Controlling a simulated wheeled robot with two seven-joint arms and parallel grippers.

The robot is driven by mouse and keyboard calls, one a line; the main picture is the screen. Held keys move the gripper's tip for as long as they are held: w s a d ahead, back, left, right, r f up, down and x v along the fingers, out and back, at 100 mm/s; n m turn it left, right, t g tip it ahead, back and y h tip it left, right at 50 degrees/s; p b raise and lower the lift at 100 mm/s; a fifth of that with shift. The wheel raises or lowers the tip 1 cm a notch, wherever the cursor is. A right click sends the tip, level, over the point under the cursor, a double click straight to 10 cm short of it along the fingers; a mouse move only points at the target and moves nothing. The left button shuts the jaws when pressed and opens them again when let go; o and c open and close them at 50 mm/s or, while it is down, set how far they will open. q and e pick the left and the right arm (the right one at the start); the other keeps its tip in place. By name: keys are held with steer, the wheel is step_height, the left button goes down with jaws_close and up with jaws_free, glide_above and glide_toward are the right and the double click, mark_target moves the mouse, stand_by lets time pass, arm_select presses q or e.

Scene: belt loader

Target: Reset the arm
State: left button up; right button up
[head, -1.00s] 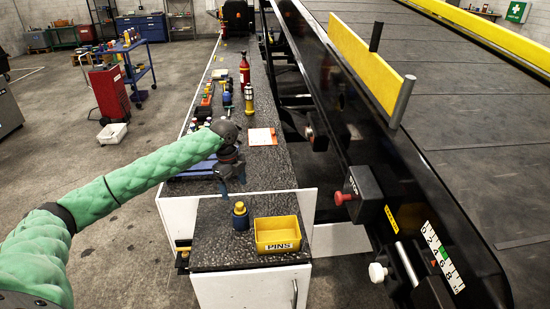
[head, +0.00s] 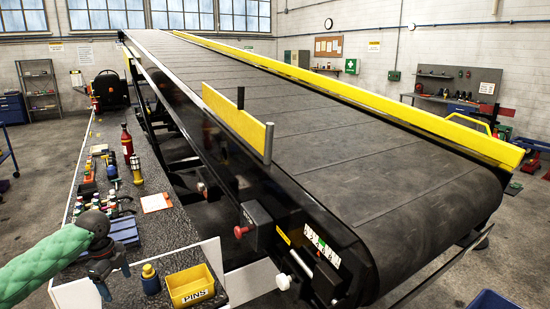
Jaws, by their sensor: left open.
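My left arm, in a green padded sleeve, comes in at the lower left of the head view. Its gripper (head: 104,283) is dark, points downward over the near end of the bench, and is open with nothing seen between its fingers. A small blue and yellow bottle (head: 150,279) stands just right of it, apart from the fingers. A yellow bin marked PINS (head: 190,287) stands right of the bottle. My right arm and gripper are not in view.
The belt loader (head: 330,180) fills the middle and right, with a yellow guard plate (head: 236,121) and a red stop knob (head: 240,231) on its near side. The speckled bench (head: 177,205) holds a red bottle (head: 127,143), several tools and an orange-edged card (head: 156,202).

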arm_select(q)
steer(key=s+d+f+n+t+h, duration=0.1)
steer(key=s+d+f+n, duration=0.2)
steer(key=s+d+f, duration=0.7)
steer(key=s+d+f+n+t, duration=0.1)
steer(key=s+d+f+n, duration=0.1)
steer(key=s+d+f, duration=0.8)
steer(key=s+d+r+n+t+y, duration=0.1)
steer(key=s+d+n, duration=0.1)
steer(key=s+n, duration=0.5)
steer(key=s+d+r+n+t+y, duration=0.1)
steer(key=s+d+n, duration=0.3)
steer(key=s, duration=0.6)
step_height(320, 180, down, 21)
steer(key=w+n+g, duration=0.1)
steer(key=w, duration=0.1)
steer(key=s+d+f, duration=0.1)
steer(key=s+f, duration=0.2)
steer(key=f, duration=0.8)
steer(key=s+f+g, duration=0.1)
steer(key=s+f, duration=0.3)
steer(key=f, duration=0.8)
steer(key=shift+d, duration=0.4)
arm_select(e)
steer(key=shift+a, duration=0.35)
